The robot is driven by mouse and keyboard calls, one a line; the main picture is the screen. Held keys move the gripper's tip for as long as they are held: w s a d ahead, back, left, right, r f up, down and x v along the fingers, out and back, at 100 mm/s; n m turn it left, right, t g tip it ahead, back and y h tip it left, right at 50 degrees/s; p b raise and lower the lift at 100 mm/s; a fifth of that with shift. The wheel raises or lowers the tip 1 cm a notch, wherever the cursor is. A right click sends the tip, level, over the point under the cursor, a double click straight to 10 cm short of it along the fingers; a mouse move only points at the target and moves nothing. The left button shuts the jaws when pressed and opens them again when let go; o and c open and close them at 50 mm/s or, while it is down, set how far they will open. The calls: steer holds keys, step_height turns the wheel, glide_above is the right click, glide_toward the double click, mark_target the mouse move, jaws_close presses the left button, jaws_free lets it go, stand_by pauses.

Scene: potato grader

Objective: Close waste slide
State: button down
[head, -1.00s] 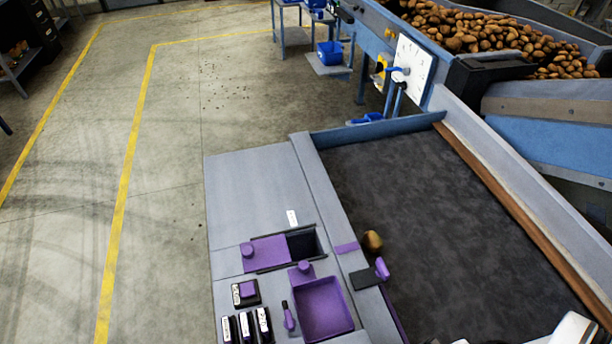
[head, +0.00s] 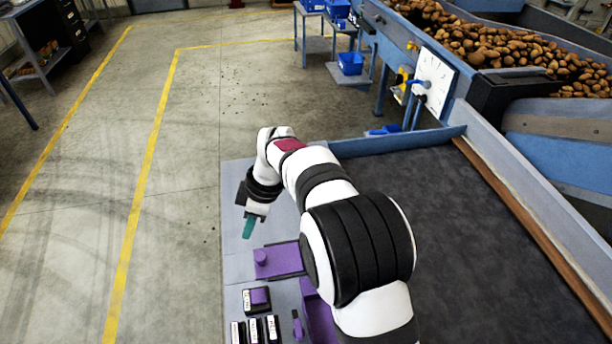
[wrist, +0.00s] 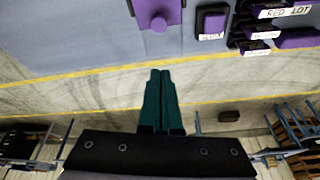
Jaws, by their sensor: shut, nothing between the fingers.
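The waste slide is a flat purple plate (head: 285,262) with a round purple knob (head: 260,256) near its left end, set in the grey bench panel. The plate and knob also show at the top of the wrist view (wrist: 158,18). The dark opening at its right end is hidden behind my arm now. My gripper (head: 247,236) has teal fingers, shut and empty. It hangs beyond the plate, a little to the left of the knob, and is apart from it. In the wrist view the fingertips (wrist: 161,72) point toward the knob with a gap between.
A purple-topped button block (head: 258,298) and several labelled black-and-purple blocks (head: 254,330) stand nearer, beside a small purple-handled tool (head: 297,323). A purple tray (head: 320,318) is partly behind my arm. The dark belt (head: 470,250) lies to the right. Open floor is on the left.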

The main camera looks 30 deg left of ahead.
mark_target(286, 256)
steer(key=shift+n, duration=0.6)
steer(key=x, duration=0.7)
steer(key=a+x, duration=0.1)
steer(key=x, duration=0.3)
steer(key=shift+s+a, duration=0.2)
steer(key=shift+s, duration=0.2)
steer(key=shift+w+d+f, duration=0.15)
steer(key=shift+w+d, duration=0.6)
steer(key=shift+d, duration=0.25)
steer(key=shift+w+d, duration=0.45)
steer(key=shift+d, duration=0.2)
steer(key=w+d, duration=0.7)
